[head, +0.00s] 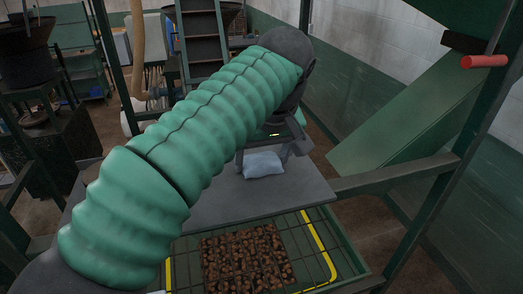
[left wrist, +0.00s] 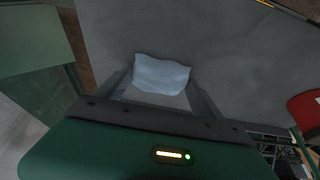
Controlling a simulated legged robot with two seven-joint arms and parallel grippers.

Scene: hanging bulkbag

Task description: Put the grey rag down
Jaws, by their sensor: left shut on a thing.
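The rag (head: 263,164) looks pale blue-grey in the head view. It is at my left gripper (head: 272,153), low over the grey tabletop (head: 240,200), near its far right part. In the left wrist view the rag (left wrist: 161,74) sits between the two fingers of my left gripper (left wrist: 160,92), which are shut on it. I cannot tell whether the rag touches the tabletop. My left arm, in a green ribbed sleeve, crosses the head view and hides part of the table. My right gripper is not in view.
A wire grid with brown lumps (head: 245,262) and a yellow edge lies in front of the tabletop. A green frame with a red-ended bar (head: 484,61) stands at the right. A ladder (head: 202,40) stands behind. A red round object (left wrist: 306,108) shows in the left wrist view.

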